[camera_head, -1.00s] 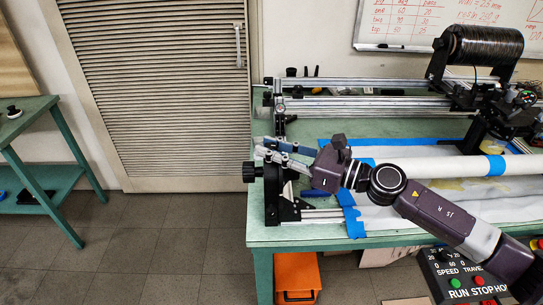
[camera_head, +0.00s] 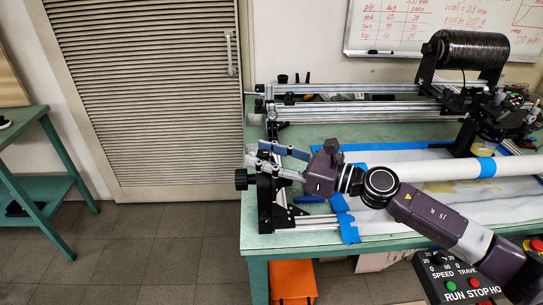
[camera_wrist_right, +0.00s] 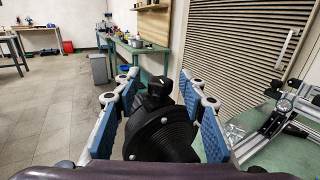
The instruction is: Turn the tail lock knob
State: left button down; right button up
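A black knob (camera_head: 241,179) sits on the left side of the dark tailstock (camera_head: 266,205) at the bench's left end. My right gripper (camera_head: 266,161) reaches in from the right, with its fingers over the tailstock, one farther back than the other. In the right wrist view a small black knob with a white mark (camera_wrist_right: 159,92) stands in front of a ribbed black round part (camera_wrist_right: 160,135). The blue-padded fingers of my right gripper (camera_wrist_right: 160,112) stand open on both sides of these, with gaps visible. I cannot tell whether anything touches. My left gripper is out of view.
A white tube (camera_head: 415,170) with blue tape runs along the bench, right of the tailstock. Aluminium rails (camera_head: 350,112) and a black tow spool (camera_head: 470,55) are behind. A control box (camera_head: 460,278) is at the lower right. The floor left of the bench is clear.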

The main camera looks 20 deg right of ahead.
jog(key=v, duration=1.2)
jog(key=shift+r, duration=0.1)
dwell(0.4)
